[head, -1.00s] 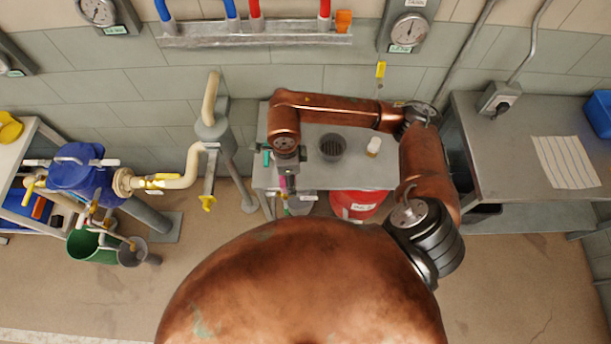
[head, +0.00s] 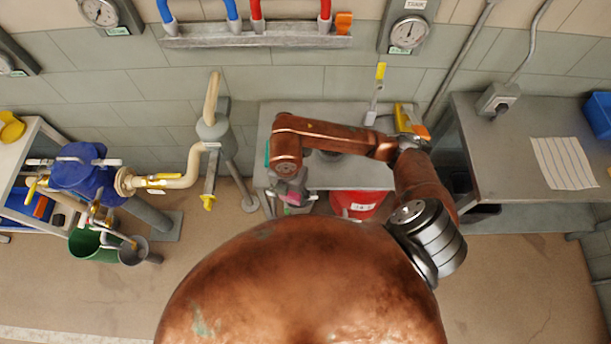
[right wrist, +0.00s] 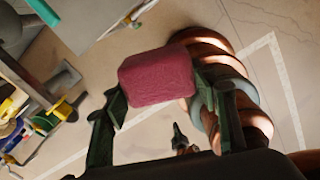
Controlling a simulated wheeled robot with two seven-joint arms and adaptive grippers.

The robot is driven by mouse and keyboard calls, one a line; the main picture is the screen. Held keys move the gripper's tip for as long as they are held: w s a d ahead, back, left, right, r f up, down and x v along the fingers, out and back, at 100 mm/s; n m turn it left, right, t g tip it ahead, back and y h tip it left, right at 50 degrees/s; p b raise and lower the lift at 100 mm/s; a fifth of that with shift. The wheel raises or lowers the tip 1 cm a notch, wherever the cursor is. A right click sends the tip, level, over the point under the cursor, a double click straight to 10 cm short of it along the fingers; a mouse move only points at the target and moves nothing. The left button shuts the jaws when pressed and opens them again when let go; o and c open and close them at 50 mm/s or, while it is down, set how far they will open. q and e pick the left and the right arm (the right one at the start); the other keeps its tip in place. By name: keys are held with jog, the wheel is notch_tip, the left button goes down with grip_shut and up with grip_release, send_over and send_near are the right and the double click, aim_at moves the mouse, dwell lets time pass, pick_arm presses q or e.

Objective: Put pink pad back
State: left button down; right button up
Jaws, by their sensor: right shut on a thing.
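The pink pad (right wrist: 157,78) is a rounded block held between the two dark fingers of my right gripper (right wrist: 160,98) in the right wrist view. My right gripper (head: 293,203) is shut on it. In the head view, a bit of the pink pad (head: 294,198) shows at the gripper, which is by the front left edge of the small grey table (head: 350,180). My left gripper is not in view.
A dark cup (head: 332,155) on the small table is mostly hidden behind my right arm. A red container (head: 357,203) stands under the table. A pipe with a yellow handle (head: 208,202) is to the left. A grey bench (head: 500,150) is to the right.

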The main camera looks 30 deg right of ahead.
jog(key=w+d+f, duration=0.2)
jog(key=d+f, duration=0.1)
jog(key=w+d+f, duration=0.2)
jog(key=w+d, duration=0.1)
jog(key=w+d+f+p, duration=0.1)
jog(key=w+d+f, duration=0.2)
jog(key=shift+w+d+f, duration=0.2)
jog(key=shift+d+f, duration=0.1)
jog(key=shift+w+d+f, duration=0.15)
jog(key=shift+d+f, duration=0.05)
jog(key=shift+f, duration=0.15)
jog(key=f, duration=0.3)
jog(key=shift+w+d+p, duration=0.15)
jog(key=shift+d+p, duration=0.1)
jog(key=shift+p, duration=0.05)
jog(key=shift+f, duration=0.35)
